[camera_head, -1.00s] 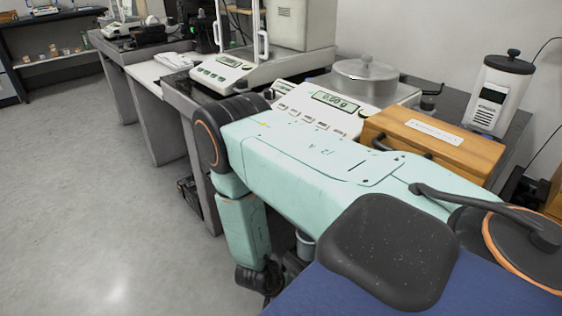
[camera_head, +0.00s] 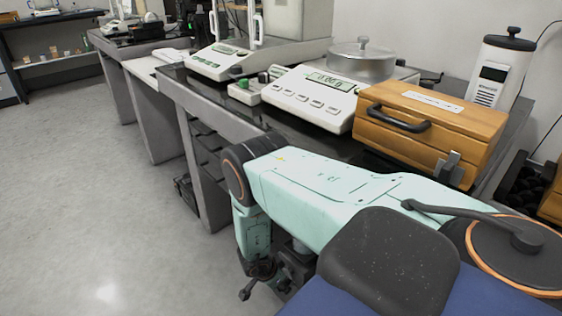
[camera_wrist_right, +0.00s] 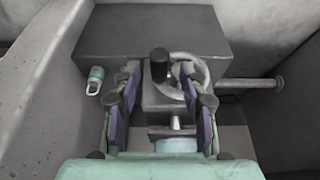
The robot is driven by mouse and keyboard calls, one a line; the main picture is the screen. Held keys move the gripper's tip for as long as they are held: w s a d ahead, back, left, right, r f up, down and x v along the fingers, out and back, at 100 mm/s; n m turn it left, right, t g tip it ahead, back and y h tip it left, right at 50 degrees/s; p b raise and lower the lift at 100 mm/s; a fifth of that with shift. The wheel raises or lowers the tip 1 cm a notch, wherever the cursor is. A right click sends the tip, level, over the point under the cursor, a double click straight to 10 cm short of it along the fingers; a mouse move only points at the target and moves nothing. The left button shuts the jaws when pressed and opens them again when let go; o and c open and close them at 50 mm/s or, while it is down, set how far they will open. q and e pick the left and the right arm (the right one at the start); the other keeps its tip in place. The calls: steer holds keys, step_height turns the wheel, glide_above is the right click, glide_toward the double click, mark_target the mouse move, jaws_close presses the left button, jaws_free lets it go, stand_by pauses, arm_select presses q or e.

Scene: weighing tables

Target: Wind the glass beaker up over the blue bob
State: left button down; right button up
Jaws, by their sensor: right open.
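In the right wrist view the two dark fingers of my right gripper (camera_wrist_right: 160,103) stand apart. A black upright crank knob (camera_wrist_right: 159,66) shows in the space between them, beside a curved grey handwheel (camera_wrist_right: 190,72) on a grey block. I cannot tell whether a finger touches the knob. A pale blue surface (camera_wrist_right: 176,145) shows low between the fingers; I cannot tell whether it is the glass beaker. A small grey-green cylinder with a metal loop (camera_wrist_right: 95,80) sits left of the fingers; I cannot tell whether it is the bob. In the head view my right gripper (camera_head: 258,272) hangs beside the bench.
The dark bench carries a wooden case with a black handle (camera_head: 440,120), a balance with a round metal cover (camera_head: 318,92) and another balance (camera_head: 218,60). A white cylinder (camera_head: 496,72) stands at the back right. The grey floor (camera_head: 90,190) at left is clear.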

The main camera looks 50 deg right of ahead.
steer(key=shift+d+f, duration=0.15)
steer(key=shift+f, duration=0.25)
jaws_close()
